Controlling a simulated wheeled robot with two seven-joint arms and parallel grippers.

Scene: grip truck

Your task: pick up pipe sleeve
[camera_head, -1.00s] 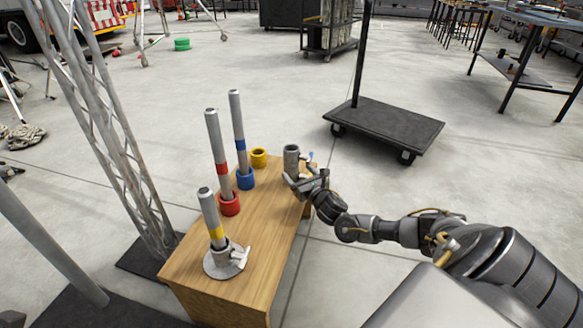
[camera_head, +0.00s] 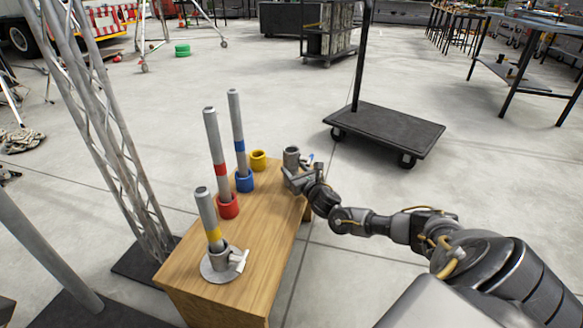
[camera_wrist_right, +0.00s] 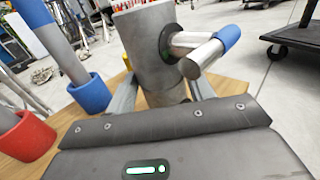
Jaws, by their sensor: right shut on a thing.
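The pipe sleeve (camera_head: 291,155) is a short grey metal tube standing upright at the far right end of the wooden box. In the right wrist view the sleeve (camera_wrist_right: 148,45) has a side stub with a blue-tipped handle pointing right. My right gripper (camera_head: 293,176) is shut on the sleeve's lower part. In the wrist view its fingers (camera_wrist_right: 160,95) lie on either side of the tube. The sleeve's base is partly hidden by the gripper, so I cannot tell whether it touches the box. My left gripper is not in view.
The wooden box (camera_head: 262,235) also carries grey pipes in a red ring (camera_head: 228,206), a blue ring (camera_head: 244,182) and a flanged holder (camera_head: 220,266). An empty yellow ring (camera_head: 258,160) stands left of the sleeve. A flat cart (camera_head: 385,130) stands beyond, with clear floor around.

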